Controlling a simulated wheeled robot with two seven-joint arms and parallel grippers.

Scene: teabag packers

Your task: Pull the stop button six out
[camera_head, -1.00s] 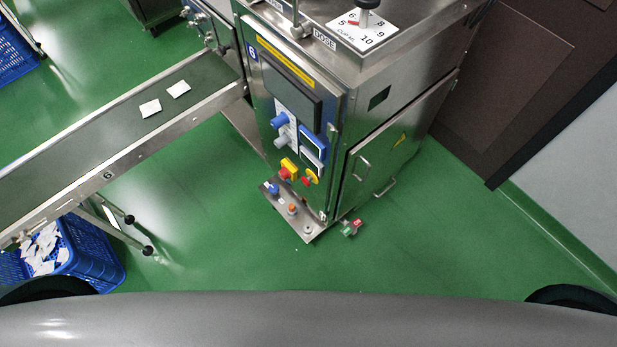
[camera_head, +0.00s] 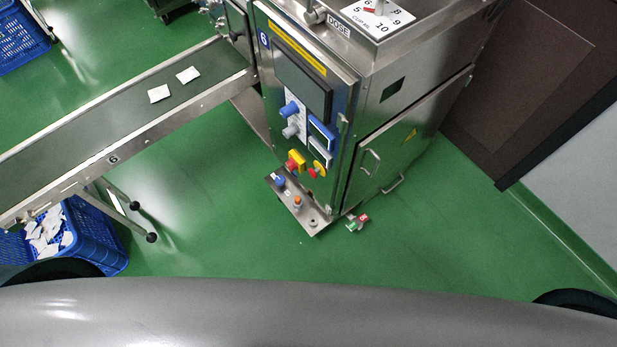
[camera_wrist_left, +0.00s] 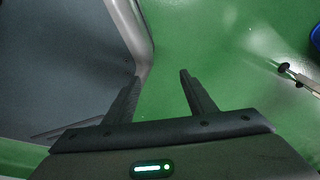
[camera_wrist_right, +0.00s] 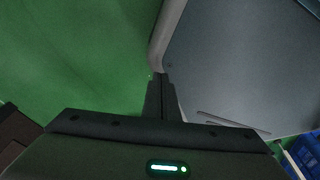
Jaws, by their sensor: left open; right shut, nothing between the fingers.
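The machine marked 6 (camera_head: 385,140) stands right of centre in the head view. On its front panel, low down, a red stop button (camera_head: 292,166) sits on a yellow housing (camera_head: 298,157). Whether the button is pressed in or out is too small to tell. A second red control on a yellow plate (camera_head: 319,168) is just right of it. My left gripper (camera_wrist_left: 160,75) is open and empty above green floor in the left wrist view. My right gripper (camera_wrist_right: 159,76) is shut and empty in the right wrist view. Neither gripper shows in the head view.
A conveyor (camera_head: 120,125) with two white teabags runs left from the machine. A blue crate (camera_head: 98,238) with several teabags stands under its end. A small plate with buttons (camera_head: 311,223) juts out at the machine's foot.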

